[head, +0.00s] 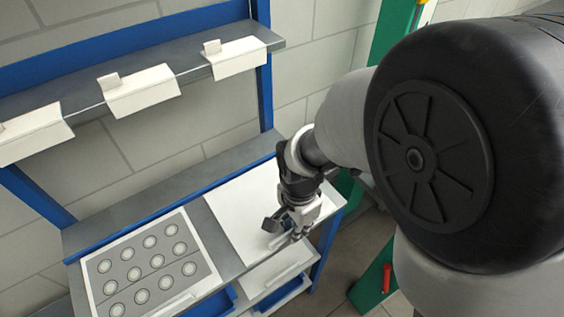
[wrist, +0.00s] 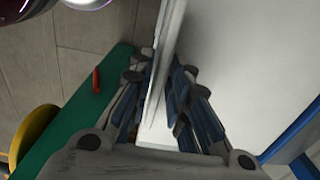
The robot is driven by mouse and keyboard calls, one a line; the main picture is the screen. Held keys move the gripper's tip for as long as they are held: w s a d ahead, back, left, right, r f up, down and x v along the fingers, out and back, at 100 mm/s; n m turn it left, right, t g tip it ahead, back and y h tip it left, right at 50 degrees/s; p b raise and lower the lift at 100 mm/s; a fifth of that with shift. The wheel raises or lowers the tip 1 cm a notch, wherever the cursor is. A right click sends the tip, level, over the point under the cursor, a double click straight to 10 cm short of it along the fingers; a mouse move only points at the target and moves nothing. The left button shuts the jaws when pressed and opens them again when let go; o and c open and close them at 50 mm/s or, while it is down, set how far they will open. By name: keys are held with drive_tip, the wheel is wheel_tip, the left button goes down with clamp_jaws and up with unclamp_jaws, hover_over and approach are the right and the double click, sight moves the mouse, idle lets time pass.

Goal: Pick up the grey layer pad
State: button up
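My gripper (head: 290,222) is at the right end of the bench, over the front right edge of a flat pale sheet (head: 236,204). In the wrist view its two fingers (wrist: 164,80) point down on either side of a thin pale upright edge (wrist: 165,45); I cannot tell whether they press on it. A broad pale surface (wrist: 235,50) lies to the right of that edge. A grey panel (head: 135,255) with rows of round white-ringed spots lies in a white frame at the left of the bench. I cannot tell which of these is the grey layer pad.
A shelf (head: 85,118) with several white label cards runs above the bench. A green post or panel (head: 375,275) with a red handle (head: 386,278) stands on the right. Open floor shows there too.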

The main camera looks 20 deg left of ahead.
drive_tip(key=shift+c, duration=0.4)
drive_tip(key=shift+r, duration=0.1)
clamp_jaws()
